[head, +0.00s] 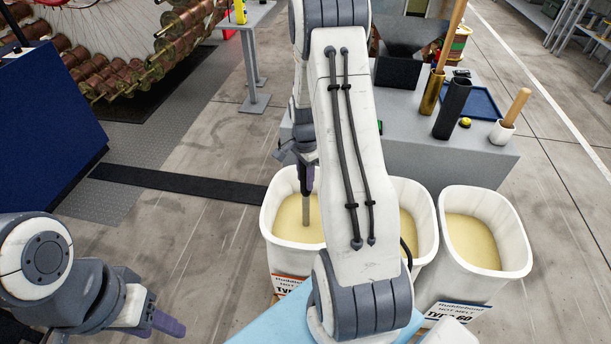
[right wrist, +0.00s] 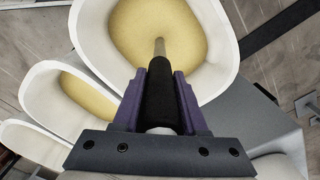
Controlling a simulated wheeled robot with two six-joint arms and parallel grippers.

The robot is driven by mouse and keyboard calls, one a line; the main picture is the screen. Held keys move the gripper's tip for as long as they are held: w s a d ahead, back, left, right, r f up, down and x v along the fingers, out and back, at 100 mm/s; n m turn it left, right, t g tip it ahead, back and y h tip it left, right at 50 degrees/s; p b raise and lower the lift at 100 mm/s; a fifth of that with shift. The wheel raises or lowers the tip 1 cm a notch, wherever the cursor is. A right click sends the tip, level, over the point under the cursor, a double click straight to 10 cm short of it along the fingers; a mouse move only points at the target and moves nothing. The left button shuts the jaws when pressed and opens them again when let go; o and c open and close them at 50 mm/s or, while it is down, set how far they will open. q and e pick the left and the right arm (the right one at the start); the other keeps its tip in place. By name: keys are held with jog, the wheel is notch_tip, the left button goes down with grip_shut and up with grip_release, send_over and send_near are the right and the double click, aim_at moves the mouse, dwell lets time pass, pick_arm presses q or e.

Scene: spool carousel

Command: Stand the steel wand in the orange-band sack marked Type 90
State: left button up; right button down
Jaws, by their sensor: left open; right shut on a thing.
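The white left sack (head: 292,260), filled with yellow granules, carries an orange-band label (head: 287,284); the type number on it is hidden by my right arm. The steel wand (head: 306,208) has a black handle (right wrist: 161,95). My right gripper (head: 307,176) is shut on the handle and holds the wand roughly upright over this sack. In the right wrist view the wand's steel end (right wrist: 160,47) lies inside the outline of the sack's opening (right wrist: 88,30). I cannot tell whether its tip touches the granules. My left gripper (head: 166,322) is open and empty at lower left.
A middle sack (head: 427,215) is partly behind my right arm. The right sack (head: 522,240) has a label reading Type 60 (head: 452,314). A grey table (head: 400,155) behind holds a black cylinder (head: 453,108), a brass cylinder and a white pot with a wooden handle (head: 503,130).

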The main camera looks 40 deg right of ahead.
jog(key=shift+c, duration=1.8)
grip_release()
notch_tip(320, 180, up, 10)
jog(key=shift+r, duration=0.25)
